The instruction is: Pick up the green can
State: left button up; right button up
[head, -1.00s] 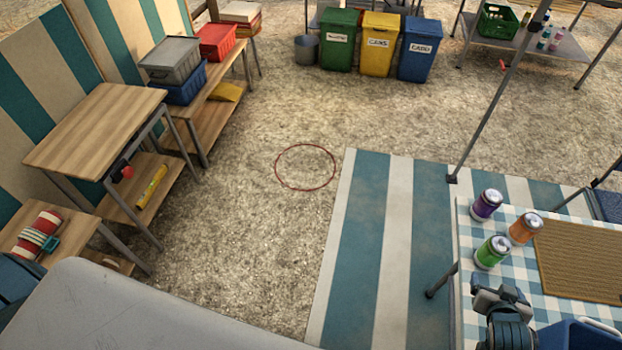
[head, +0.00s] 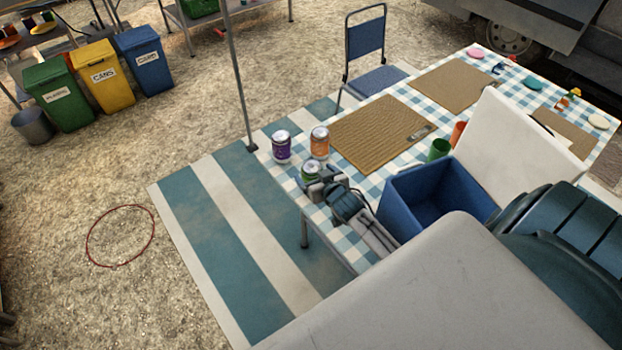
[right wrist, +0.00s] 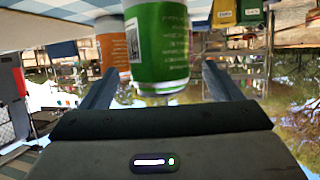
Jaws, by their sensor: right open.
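The green can (head: 310,170) stands on the checked tablecloth near the table's left edge, partly hidden behind my right gripper (head: 322,186). In the right wrist view, which looks upside down, the green can (right wrist: 157,45) is large and lies between the lines of the two open fingers (right wrist: 160,88), with a gap on each side. A purple can (head: 281,147) and an orange can (head: 319,143) stand just behind it. The orange can also shows beside it in the right wrist view (right wrist: 112,45). My left gripper is not in view.
A blue cooler (head: 408,200) with its white lid raised stands right of my right arm. A woven mat (head: 375,132) lies beyond the cans, near green (head: 439,150) and orange cups. A thin pole (head: 241,80) rises left of the table. Bins stand far left.

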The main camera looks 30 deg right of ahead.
jog(key=b+x, duration=0.3)
jog(key=x, duration=0.1)
jog(key=shift+w+f, duration=0.1)
jog(key=shift+f, duration=0.05)
jog(key=shift+w, duration=0.35)
jog(key=shift+s, duration=0.1)
jog(key=c, duration=1.3)
